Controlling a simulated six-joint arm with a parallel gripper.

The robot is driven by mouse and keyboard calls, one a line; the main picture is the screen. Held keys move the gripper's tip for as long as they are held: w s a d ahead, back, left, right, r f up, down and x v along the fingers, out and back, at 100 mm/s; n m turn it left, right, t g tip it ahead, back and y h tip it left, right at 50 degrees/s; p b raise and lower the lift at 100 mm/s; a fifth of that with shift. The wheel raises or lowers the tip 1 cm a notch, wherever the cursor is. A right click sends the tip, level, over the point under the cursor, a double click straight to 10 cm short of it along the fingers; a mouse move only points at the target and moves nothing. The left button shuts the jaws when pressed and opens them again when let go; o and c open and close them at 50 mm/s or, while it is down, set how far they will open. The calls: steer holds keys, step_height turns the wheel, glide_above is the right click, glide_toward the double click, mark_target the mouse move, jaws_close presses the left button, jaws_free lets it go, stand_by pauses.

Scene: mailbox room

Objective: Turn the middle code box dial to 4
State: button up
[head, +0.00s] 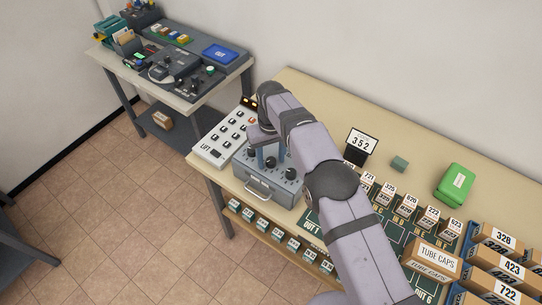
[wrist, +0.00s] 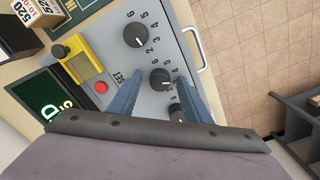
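The grey code box (head: 262,182) stands on the wooden table with a row of three black dials across its top. The middle dial (wrist: 160,78) sits between the two blue fingers of my gripper (wrist: 161,80) in the wrist view. My gripper is open, with a finger on either side of this dial; I cannot tell whether they touch it. The middle dial's numbers are partly hidden, and its setting cannot be read surely. One outer dial (wrist: 136,36) is clear of the fingers, with numbers around it. The other outer dial (wrist: 177,112) is partly covered by a finger.
A red button (wrist: 101,88) marked SET and a yellow part (wrist: 80,60) lie beside the dials. The box's handle (head: 258,190) faces the front. A white LIFT panel (head: 222,139) stands left of the box.

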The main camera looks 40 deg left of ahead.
mark_target(271, 160)
steer(key=c, duration=1)
steer(key=shift+f+n+b, duration=0.1)
steer(key=shift+n+b, duration=0.45)
steer(key=shift+n, duration=0.05)
steer(key=n, duration=0.3)
steer(key=shift+n, duration=0.3)
steer(key=o, duration=1.1)
steer(key=shift+r+b, duration=0.25)
steer(key=shift+b, duration=0.1)
steer(key=shift+r+b, duration=0.6)
steer(key=shift+r, duration=2.95)
